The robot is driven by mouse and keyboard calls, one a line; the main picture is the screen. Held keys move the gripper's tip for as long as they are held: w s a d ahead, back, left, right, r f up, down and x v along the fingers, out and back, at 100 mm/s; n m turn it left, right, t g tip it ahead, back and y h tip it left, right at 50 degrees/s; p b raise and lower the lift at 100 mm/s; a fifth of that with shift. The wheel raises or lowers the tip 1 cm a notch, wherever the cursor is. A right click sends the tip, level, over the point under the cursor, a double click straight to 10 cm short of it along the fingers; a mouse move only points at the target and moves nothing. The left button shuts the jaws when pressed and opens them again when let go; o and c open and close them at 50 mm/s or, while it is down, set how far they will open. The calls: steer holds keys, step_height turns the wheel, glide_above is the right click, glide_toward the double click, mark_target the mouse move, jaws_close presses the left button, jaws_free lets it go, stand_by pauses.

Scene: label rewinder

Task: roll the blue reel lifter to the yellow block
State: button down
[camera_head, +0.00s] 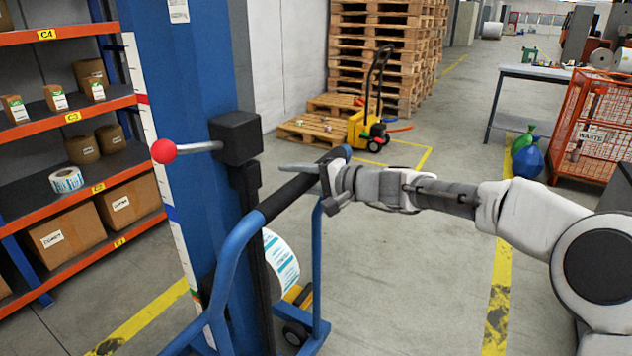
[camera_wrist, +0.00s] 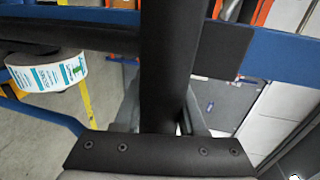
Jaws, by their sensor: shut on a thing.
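The blue reel lifter (camera_head: 176,130) stands upright at the left centre, with a tall mast, a curved blue push handle (camera_head: 232,262) and small black wheels. A white label reel (camera_head: 281,258) sits low on it and also shows in the wrist view (camera_wrist: 47,75). My gripper (camera_head: 326,184) is shut on the handle's black grip (camera_head: 287,196); in the wrist view this black bar (camera_wrist: 163,60) runs between the jaws. A yellow block-like body (camera_head: 357,129) with a black handle and wheels stands farther back by the pallets. The jaw tips are partly hidden.
Orange-edged shelves (camera_head: 75,110) with boxes stand left. Stacked pallets (camera_head: 388,50) are at the back. A red wire cage (camera_head: 592,125), a table (camera_head: 535,72) and green and blue bags (camera_head: 526,158) stand right. The grey floor between is clear, with yellow lines.

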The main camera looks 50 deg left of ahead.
mark_target(253, 169)
steer(key=shift+s+a+r+p, duration=0.15)
steer(key=shift+s+a, duration=0.25)
steer(key=shift+a, duration=0.55)
steer(key=shift+s+a+p, duration=0.25)
steer(key=shift+s+a, duration=0.2)
steer(key=shift+a, duration=0.45)
steer(key=shift+s+a+r+p, duration=0.15)
steer(key=shift+s+a, duration=0.25)
steer(key=shift+a, duration=0.55)
steer(key=c, duration=0.5)
jaws_free()
steer(key=shift+s, duration=0.1)
steer(key=shift+w+d+f, duration=0.1)
steer(key=shift+w+f, duration=0.05)
steer(key=shift+w, duration=0.1)
steer(key=v, duration=1.7)
steer(key=shift+p, duration=0.45)
steer(key=shift+w+d, duration=0.1)
steer(key=shift+w, duration=0.05)
